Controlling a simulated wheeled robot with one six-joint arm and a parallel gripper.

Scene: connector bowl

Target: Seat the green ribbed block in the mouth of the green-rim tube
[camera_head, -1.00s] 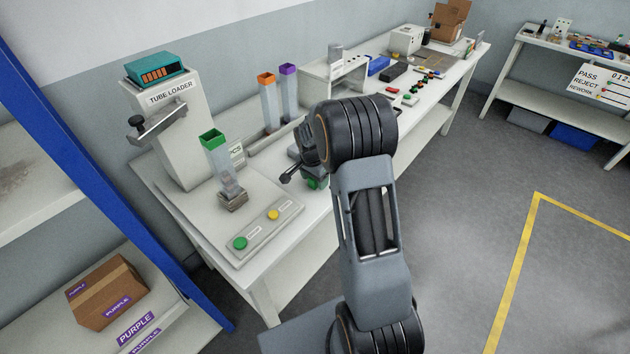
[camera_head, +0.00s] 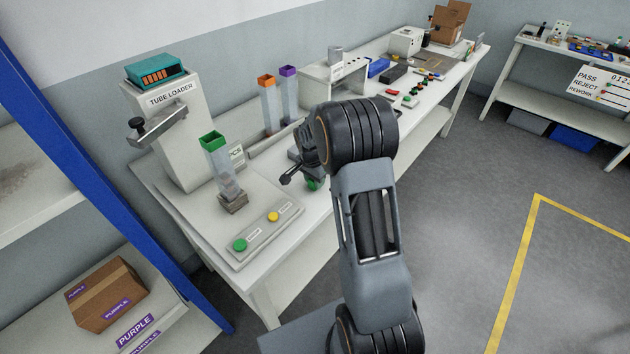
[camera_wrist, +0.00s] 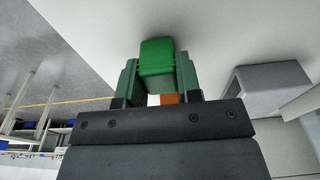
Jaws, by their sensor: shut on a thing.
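The green-rim tube (camera_head: 222,168) stands upright in a small base on the bench at the left, its green mouth facing up. My gripper shows in the wrist view (camera_wrist: 157,72), shut on the green ribbed block (camera_wrist: 157,57), which sits between both fingers. In the head view my gripper (camera_head: 291,176) is at the bench's front side, right of the tube and lower than its rim, apart from it. The block is mostly hidden behind my arm there; a bit of green shows below the gripper.
The tube loader (camera_head: 170,120) stands behind the tube. A button panel (camera_head: 262,228) with green and yellow buttons lies in front. An orange-rim tube (camera_head: 269,105) and a purple-rim tube (camera_head: 289,95) stand farther back. Small parts (camera_head: 405,92) lie along the far bench.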

